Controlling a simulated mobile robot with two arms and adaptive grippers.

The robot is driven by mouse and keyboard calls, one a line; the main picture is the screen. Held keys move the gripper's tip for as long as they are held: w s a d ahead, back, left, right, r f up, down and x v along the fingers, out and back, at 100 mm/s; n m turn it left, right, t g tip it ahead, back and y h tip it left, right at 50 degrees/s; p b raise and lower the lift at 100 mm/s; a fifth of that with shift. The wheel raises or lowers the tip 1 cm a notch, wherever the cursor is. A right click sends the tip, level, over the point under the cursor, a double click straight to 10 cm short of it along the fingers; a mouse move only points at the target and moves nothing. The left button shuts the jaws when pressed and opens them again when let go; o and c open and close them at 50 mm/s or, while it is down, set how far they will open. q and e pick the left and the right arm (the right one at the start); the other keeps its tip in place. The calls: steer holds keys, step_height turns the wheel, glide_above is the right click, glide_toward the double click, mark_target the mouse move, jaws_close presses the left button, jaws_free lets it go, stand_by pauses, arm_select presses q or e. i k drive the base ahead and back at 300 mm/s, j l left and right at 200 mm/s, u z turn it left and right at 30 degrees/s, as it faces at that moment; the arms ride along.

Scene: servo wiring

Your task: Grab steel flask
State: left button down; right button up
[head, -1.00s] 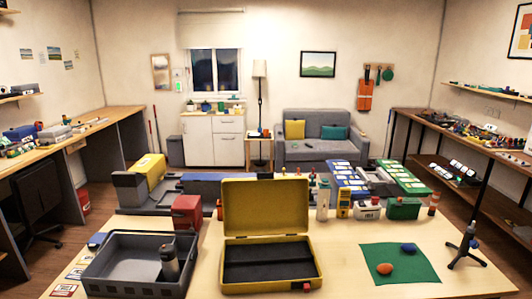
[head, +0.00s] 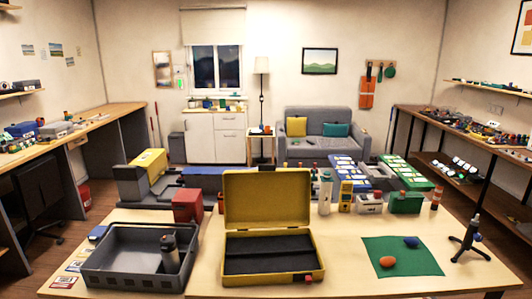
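A paler bottle (head: 325,192) stands farther back, behind the right edge of the open yellow case. Neither of my grippers shows in the head view, so nothing is seen touching the flask.
The open yellow case (head: 268,203) stands right of the crate on the wooden table (head: 345,275). A red box (head: 187,206) is behind the crate. A green mat (head: 402,265) with an orange and a blue item lies at right, next to a small black tripod (head: 470,240).

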mark_target(171, 262)
steer(key=j+z, duration=0.1)
steer(key=z, duration=0.25)
steer(key=j+z, duration=0.35)
steer(key=j, duration=0.4)
steer(key=j+z, duration=0.35)
steer(key=j, duration=0.35)
